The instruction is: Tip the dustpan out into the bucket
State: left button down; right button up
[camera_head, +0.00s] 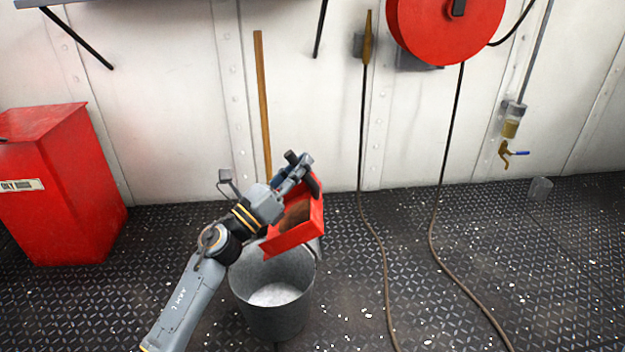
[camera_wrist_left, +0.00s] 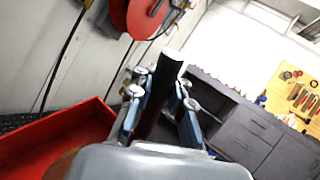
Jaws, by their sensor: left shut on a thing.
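The red dustpan (camera_head: 312,222) is tilted above the bucket's back right rim, with its open edge toward the bucket. Brown matter (camera_head: 295,214) shows inside the pan. My left gripper (camera_head: 302,172) is shut on the dustpan's dark handle. The left wrist view shows the handle (camera_wrist_left: 157,105) between the two fingers and the red pan (camera_wrist_left: 45,142) at the lower left. The grey metal bucket (camera_head: 262,318) stands upright on the deck below the pan. Its visible inner bottom is pale grey; part of its rim is hidden by my arm and the pan. My right gripper is not in view.
A wooden pole (camera_head: 262,100) leans against the wall behind the bucket. A red bin (camera_head: 60,190) stands at the left. A red hose reel (camera_head: 445,28) hangs on the wall, with hoses (camera_head: 378,250) trailing on the deck. White bits are scattered around the bucket.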

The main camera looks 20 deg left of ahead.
pick_arm(q)
jog(key=shift+s+a+f+n+t+b, duration=0.3)
jog(key=shift+a+f+b, duration=0.2)
jog(key=shift+b, duration=0.15)
jog(key=shift+a+r+b, duration=0.1)
jog(key=shift+a+b, duration=0.2)
jog(key=shift+b, duration=0.05)
jog(key=shift+s+a+n+t+y+b, duration=0.45)
jog(key=shift+a+n+t+b, duration=0.15)
jog(key=shift+a+n+b, duration=0.4)
jog(key=shift+s+a+n+t+y+b, duration=0.4)
jog(key=shift+a+n+t+b, duration=0.25)
jog(key=shift+b, duration=0.5)
jog(key=shift+r, duration=0.15)
